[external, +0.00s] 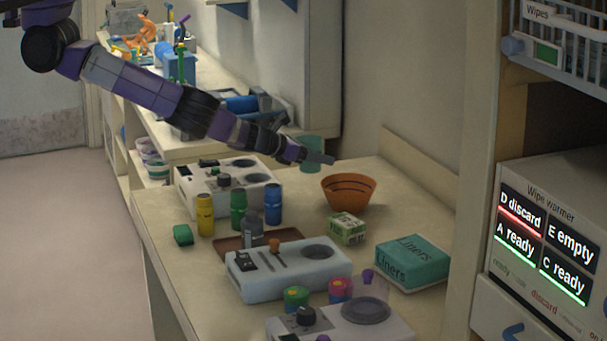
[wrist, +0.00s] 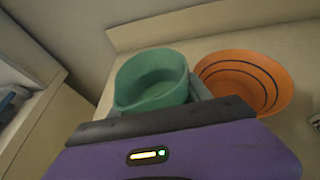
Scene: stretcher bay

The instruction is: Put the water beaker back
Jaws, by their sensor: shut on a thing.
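The green beaker (external: 311,146) is at the back of the counter, partly hidden behind my gripper in the external view. It also shows in the wrist view (wrist: 152,84), where its open rim faces the camera and it looks empty. My gripper (external: 322,159) reaches in from the left and is shut on the beaker. In the wrist view a grey finger shows at the beaker's right side. I cannot tell whether the beaker's base touches the counter.
An orange bowl (external: 348,190) stands close to the right of the beaker. A small green-and-white box (external: 347,229), a teal Liners box (external: 412,262), several bottles and white devices (external: 288,270) occupy the nearer counter. A wall and low ledge (external: 417,184) bound the back.

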